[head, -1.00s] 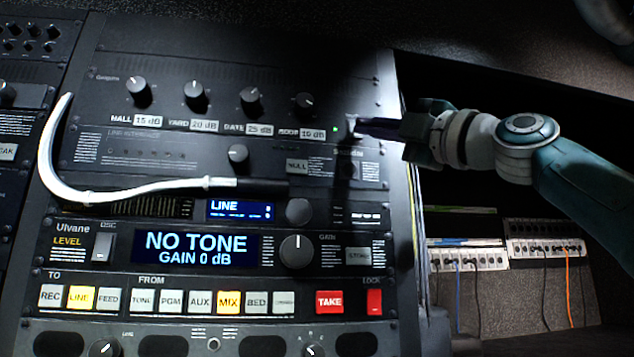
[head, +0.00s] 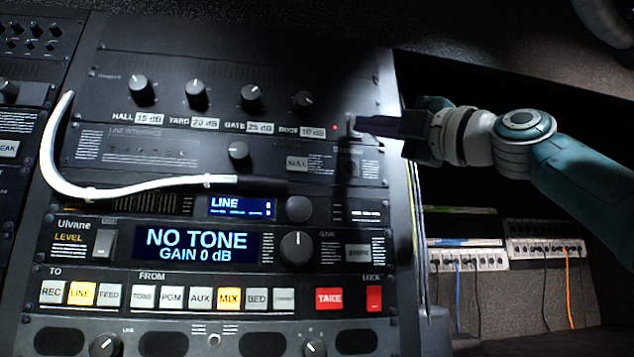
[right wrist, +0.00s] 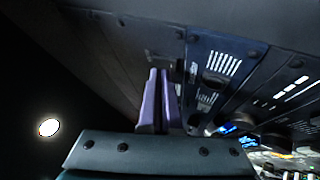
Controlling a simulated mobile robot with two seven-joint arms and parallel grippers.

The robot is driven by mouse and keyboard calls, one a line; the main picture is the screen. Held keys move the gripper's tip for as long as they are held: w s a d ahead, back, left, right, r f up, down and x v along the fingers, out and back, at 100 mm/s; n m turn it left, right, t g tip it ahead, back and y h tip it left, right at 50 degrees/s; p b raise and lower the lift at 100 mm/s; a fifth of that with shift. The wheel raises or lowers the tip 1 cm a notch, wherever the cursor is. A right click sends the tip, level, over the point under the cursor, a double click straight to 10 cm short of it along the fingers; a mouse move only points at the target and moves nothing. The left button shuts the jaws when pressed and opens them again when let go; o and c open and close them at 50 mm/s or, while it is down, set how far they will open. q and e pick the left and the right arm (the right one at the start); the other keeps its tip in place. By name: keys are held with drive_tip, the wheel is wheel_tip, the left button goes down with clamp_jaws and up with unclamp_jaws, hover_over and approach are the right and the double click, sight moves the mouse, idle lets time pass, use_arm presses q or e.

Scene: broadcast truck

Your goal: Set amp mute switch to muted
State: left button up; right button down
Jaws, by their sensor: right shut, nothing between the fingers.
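The amp panel (head: 180,70) is the top unit of the rack, with a row of dark knobs above HALL, YARD, GATE and BDGE-like labels showing dB values. A small indicator light (head: 335,127) at its right end glows red. A small pale switch (head: 350,121) sits just right of the light, partly hidden by my fingertips. My right gripper (head: 360,126) reaches in from the right, shut and empty, its dark fingertips at the switch. I cannot tell whether they touch it. In the right wrist view the purple fingers (right wrist: 158,100) are together, close to the panel. My left gripper is not in view.
A white curved tube with a black end (head: 130,192) crosses in front of the rack. Below are a NO TONE display (head: 197,245), a gain knob (head: 297,248) and lit buttons. Right of the rack is a dark recess with cabled patch boxes (head: 545,249).

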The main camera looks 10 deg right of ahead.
drive_tip(key=shift+s, duration=0.5)
drive_tip(key=shift+s+d+r+b, duration=0.1)
drive_tip(key=shift+s+b, duration=0.15)
drive_tip(key=shift+s, duration=0.55)
drive_tip(key=shift+s+a+r+b, duration=0.1)
drive_tip(key=shift+s+b, duration=0.2)
drive_tip(key=shift+s, duration=0.55)
drive_tip(key=shift+s+d+r+b, duration=0.1)
drive_tip(key=shift+s+b, duration=0.15)
drive_tip(key=shift+s, duration=0.55)
drive_tip(key=s+a+f+m+g+h+p, duration=0.25)
drive_tip(key=f+m+g, duration=0.2)
drive_tip(key=f, duration=1.25)
drive_tip(key=s+a+f+m+g+h+p, duration=0.15)
drive_tip(key=f+m+g+h, duration=0.35)
drive_tip(key=f, duration=1.1)
drive_tip(key=s+d+f+m+g+h+p, duration=0.2)
drive_tip(key=s+f+m, duration=0.5)
drive_tip(key=s, duration=0.6)
drive_tip(key=s+d+f+m+g+h+p, duration=0.2)
drive_tip(key=s+d+f+m+g+h, duration=0.1)
drive_tip(key=s+f+m, duration=0.4)
drive_tip(key=s+d+f+g, duration=0.1)
drive_tip(key=s+f, duration=0.2)
drive_tip(key=s, duration=0.3)
drive_tip(key=shift+s, duration=0.4)
